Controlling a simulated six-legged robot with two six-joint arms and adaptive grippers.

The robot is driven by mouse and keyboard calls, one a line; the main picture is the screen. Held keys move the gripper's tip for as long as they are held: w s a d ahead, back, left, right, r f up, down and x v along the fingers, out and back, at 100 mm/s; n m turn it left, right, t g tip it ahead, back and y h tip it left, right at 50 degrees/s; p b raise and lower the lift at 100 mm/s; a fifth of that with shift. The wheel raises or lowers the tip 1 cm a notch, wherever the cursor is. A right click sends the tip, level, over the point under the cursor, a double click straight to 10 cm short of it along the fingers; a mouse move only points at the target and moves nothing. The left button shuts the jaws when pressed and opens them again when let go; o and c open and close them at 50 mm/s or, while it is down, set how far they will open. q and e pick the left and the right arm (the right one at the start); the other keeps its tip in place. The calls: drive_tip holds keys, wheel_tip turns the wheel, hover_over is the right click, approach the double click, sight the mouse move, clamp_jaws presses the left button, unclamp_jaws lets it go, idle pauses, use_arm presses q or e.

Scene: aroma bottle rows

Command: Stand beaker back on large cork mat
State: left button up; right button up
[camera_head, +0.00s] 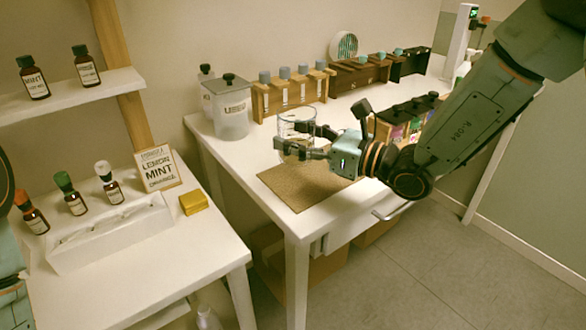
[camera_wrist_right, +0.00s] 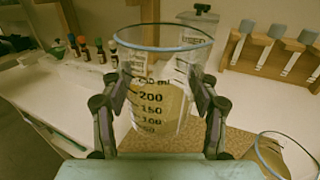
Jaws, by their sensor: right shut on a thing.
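The clear glass beaker (camera_head: 289,122) is upright between the fingers of my right gripper (camera_head: 290,143). In the right wrist view, the fingers close on both sides of the beaker (camera_wrist_right: 150,105), and its black volume marks face me. The large cork mat (camera_head: 298,192) lies on the white bench below and in front of the beaker; part of it shows behind the beaker in the wrist view (camera_wrist_right: 212,143). The beaker's base is hidden in the head view, so I cannot tell its height over the bench. My left gripper is out of view.
Another glass rim (camera_wrist_right: 285,155) shows close at the lower right of the wrist view. A lidded jar (camera_head: 230,112) and a wooden tube rack (camera_head: 290,95) stand behind. A dark rack of small bottles (camera_head: 408,118) is to the right. The mat's front part is clear.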

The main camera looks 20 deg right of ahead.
drive_tip(key=shift+w+f, duration=0.1)
drive_tip(key=shift+f, duration=0.7)
drive_tip(key=shift+w+d+f, duration=0.1)
drive_tip(key=shift+w+f, duration=0.1)
drive_tip(key=shift+f, duration=0.45)
drive_tip(key=f, duration=0.1)
drive_tip(key=f+b, duration=0.1)
drive_tip(key=f, duration=0.1)
drive_tip(key=shift+s, duration=0.3)
drive_tip(key=shift+w+f, duration=0.15)
drive_tip(key=shift+w, duration=0.15)
drive_tip(key=shift+s+f, duration=0.15)
drive_tip(key=o, duration=1.1)
drive_tip(key=shift+s, duration=0.1)
drive_tip(key=shift+o, duration=1.3)
